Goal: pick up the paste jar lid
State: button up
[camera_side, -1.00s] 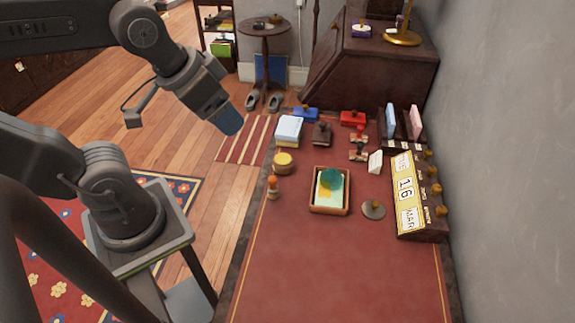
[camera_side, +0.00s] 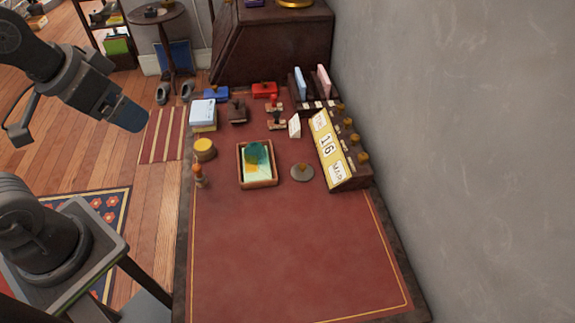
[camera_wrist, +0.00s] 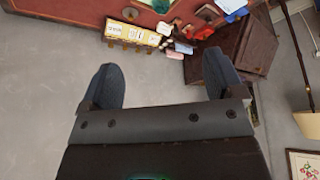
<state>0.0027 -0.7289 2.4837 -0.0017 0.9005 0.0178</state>
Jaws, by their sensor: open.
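A small round jar with a yellow top (camera_side: 204,147) stands at the desk's left edge in the side view. A flat grey disc with a brass knob (camera_side: 302,172) lies right of the tray; it also shows in the wrist view (camera_wrist: 207,13). My gripper (camera_side: 131,117) is left of the desk, above the floor and apart from everything. In the wrist view my gripper (camera_wrist: 162,62) is open and empty, its fingers wide apart.
A tray (camera_side: 257,183) with a teal item stands right of the yellow-topped jar. An orange-topped bottle (camera_side: 198,177) is just in front of the jar. A calendar (camera_side: 335,152) stands by the wall (camera_side: 460,130). The desk front (camera_side: 290,250) is bare.

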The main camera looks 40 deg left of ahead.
jog(key=w+d+r+m+g, duration=0.15)
jog(key=w+m, duration=0.25)
jog(key=w, duration=0.5)
jog(key=m+g+h, duration=0.1)
jog(key=m+g, duration=0.3)
jog(key=m, duration=0.8)
send_over(302, 165)
notch_tip(302, 165, down, 30)
jog(key=shift+w+r, duration=0.1)
jog(key=shift+r, duration=0.15)
jog(key=shift+d+f, duration=0.1)
jog(key=shift+f, duration=2.7)
jog(key=shift+c, duration=0.5)
jog(key=c, duration=0.8)
